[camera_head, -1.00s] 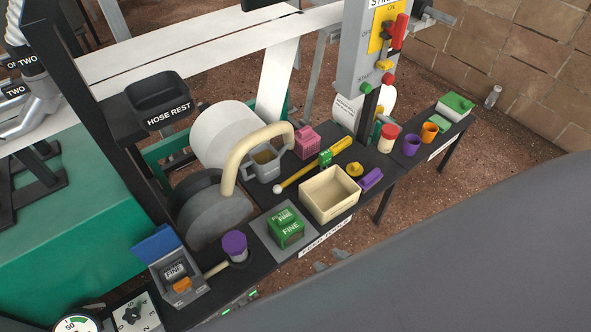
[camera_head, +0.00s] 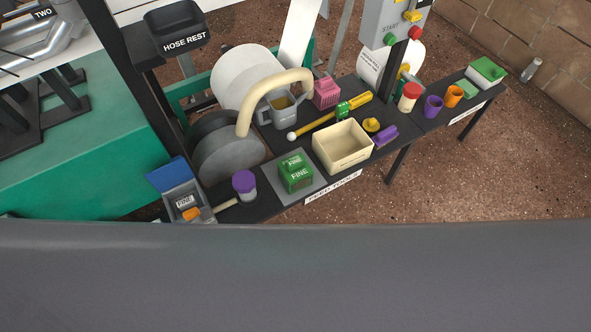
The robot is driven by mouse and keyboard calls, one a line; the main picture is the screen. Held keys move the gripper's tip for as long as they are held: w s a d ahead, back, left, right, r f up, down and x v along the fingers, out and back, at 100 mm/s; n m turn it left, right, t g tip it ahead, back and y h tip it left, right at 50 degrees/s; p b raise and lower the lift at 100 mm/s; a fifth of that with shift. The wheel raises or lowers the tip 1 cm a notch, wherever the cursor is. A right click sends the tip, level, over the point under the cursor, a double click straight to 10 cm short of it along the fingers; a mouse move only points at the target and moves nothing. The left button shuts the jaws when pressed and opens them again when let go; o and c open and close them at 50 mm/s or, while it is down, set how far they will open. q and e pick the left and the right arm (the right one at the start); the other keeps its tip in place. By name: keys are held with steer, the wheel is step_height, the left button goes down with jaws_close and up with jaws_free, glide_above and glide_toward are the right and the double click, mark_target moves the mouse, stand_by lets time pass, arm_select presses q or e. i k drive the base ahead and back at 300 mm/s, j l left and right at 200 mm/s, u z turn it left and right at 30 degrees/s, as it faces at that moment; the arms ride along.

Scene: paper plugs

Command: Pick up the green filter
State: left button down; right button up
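The green filter, a green block with "FINE" on its front (camera_head: 296,176), sits on a grey square pad on the black tool shelf (camera_head: 262,205). It stands left of a cream open box (camera_head: 343,147) and right of a small jar with a purple lid (camera_head: 244,184). Neither of my grippers is in view. A large grey surface fills the bottom of the view and hides what lies below; I cannot tell what it is.
A blue-lidded grey box (camera_head: 181,190) stands at the shelf's left end. A cream curved hose (camera_head: 262,92) arches behind the filter. A yellow rod (camera_head: 330,116), a pink basket (camera_head: 327,93), a purple block (camera_head: 385,136) and cups are farther right.

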mark_target(296, 174)
steer(key=u, duration=0.5)
steer(key=i+l+u, duration=0.1)
steer(key=l+u, duration=1)
steer(key=l, duration=0.3)
steer(key=k+l, duration=0.1)
steer(key=l, duration=0.65)
steer(key=l+u, duration=0.15)
steer(key=l, duration=0.6)
steer(key=k, duration=0.05)
